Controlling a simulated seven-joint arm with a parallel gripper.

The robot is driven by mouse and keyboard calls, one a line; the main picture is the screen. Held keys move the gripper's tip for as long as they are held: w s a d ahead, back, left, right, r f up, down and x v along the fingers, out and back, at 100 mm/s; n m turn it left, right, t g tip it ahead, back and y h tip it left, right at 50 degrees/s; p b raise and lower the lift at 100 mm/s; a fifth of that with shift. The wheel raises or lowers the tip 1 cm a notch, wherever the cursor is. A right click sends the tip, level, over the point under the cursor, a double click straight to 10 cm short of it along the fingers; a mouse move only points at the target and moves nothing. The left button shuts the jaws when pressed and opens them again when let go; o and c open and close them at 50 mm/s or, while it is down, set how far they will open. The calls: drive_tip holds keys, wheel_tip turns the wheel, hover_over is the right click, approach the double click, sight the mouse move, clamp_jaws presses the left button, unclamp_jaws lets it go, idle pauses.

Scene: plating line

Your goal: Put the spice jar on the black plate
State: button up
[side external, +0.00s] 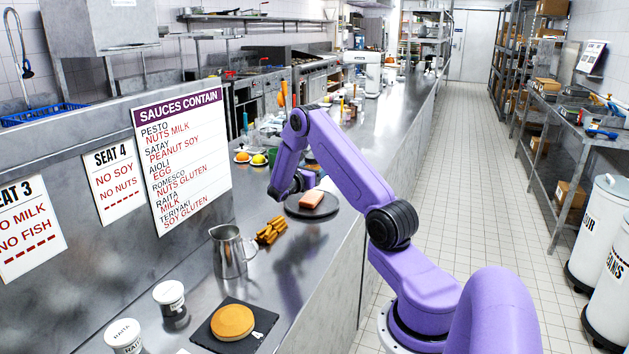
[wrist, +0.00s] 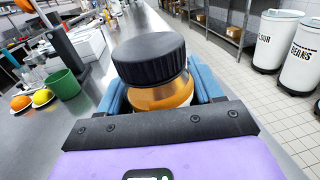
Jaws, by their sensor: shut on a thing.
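The spice jar (wrist: 161,97) has a ribbed black lid and an amber body, and fills the middle of the wrist view. My gripper (wrist: 158,90) is shut on it, with a blue finger at each side of the body. The jar's lower part is hidden by the gripper. In the side external view, the end of my arm is low over the counter, just left of the black plate (side external: 328,210); its fingers are hard to make out there. The black plate is round and carries a pink-orange block (side external: 312,199).
A steel pitcher (side external: 229,252) and a stack of brown sticks (side external: 271,231) stand nearer on the counter. A dark slate (side external: 208,337) holds a round golden cake (side external: 232,322). A green cup (wrist: 64,83) and fruit (wrist: 42,97) are at left in the wrist view.

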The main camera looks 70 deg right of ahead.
drive_tip(key=shift+w+d+f, duration=0.2)
drive_tip(key=shift+d+f, duration=0.05)
drive_tip(key=shift+f, duration=0.15)
drive_tip(key=shift+w+d+f, duration=0.15)
drive_tip(key=shift+f, duration=1.6)
drive_tip(key=shift+f, duration=0.15)
drive_tip(key=o, duration=1.2)
drive_tip(key=shift+o, duration=0.2)
drive_tip(key=a, duration=0.4)
drive_tip(key=w+a, duration=0.1)
drive_tip(key=a, duration=0.3)
drive_tip(key=w+a, duration=0.1)
drive_tip(key=a, duration=0.3)
